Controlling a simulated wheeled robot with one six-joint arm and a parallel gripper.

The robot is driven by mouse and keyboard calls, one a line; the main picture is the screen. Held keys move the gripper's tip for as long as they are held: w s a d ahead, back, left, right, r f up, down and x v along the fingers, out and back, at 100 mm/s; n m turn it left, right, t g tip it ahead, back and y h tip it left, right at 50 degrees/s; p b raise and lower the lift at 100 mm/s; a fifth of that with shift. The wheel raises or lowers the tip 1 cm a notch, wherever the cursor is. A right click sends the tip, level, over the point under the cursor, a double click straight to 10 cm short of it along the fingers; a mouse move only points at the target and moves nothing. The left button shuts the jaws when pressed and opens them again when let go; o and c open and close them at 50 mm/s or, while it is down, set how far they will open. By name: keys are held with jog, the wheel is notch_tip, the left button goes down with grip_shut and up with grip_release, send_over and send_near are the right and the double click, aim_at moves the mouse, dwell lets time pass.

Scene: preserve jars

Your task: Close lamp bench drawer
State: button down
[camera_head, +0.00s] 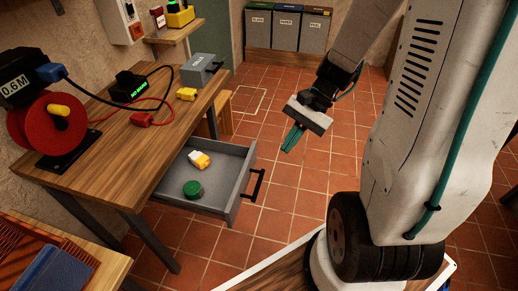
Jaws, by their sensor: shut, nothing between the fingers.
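The lamp bench (150,135) is a wooden-topped table at the left. Its grey drawer (235,195) is pulled out to the right below the top, with a black handle (258,185) on its front. A green round lid-like item (193,188) and a yellow and white item (199,160) lie inside the drawer. My gripper (290,140) is shut and empty, with its teal fingers pointing down. In the picture it is above and to the right of the drawer handle, apart from it.
A red cable reel (48,128), a black meter with green display (128,86) and a grey box (198,70) stand on the bench. Grey bins (285,31) stand at the far wall. The tiled floor right of the drawer is clear.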

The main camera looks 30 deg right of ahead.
jog(key=w+d+f+m+t, duration=0.3)
jog(key=d+f+m, duration=0.1)
jog(key=f+m, duration=0.25)
jog(key=w+d+f+m+t, duration=0.3)
jog(key=w+d+f+m, duration=0.1)
jog(key=f+m, duration=0.25)
jog(key=m+t+h, duration=0.1)
jog(key=m, duration=0.1)
send_near(256, 157)
jog(key=x, duration=0.5)
jog(key=shift+s+a+f, duration=0.1)
jog(key=shift+s+a, duration=0.1)
jog(key=shift+s, duration=0.05)
jog(key=shift+w+a, duration=0.25)
jog(key=shift+w, duration=0.1)
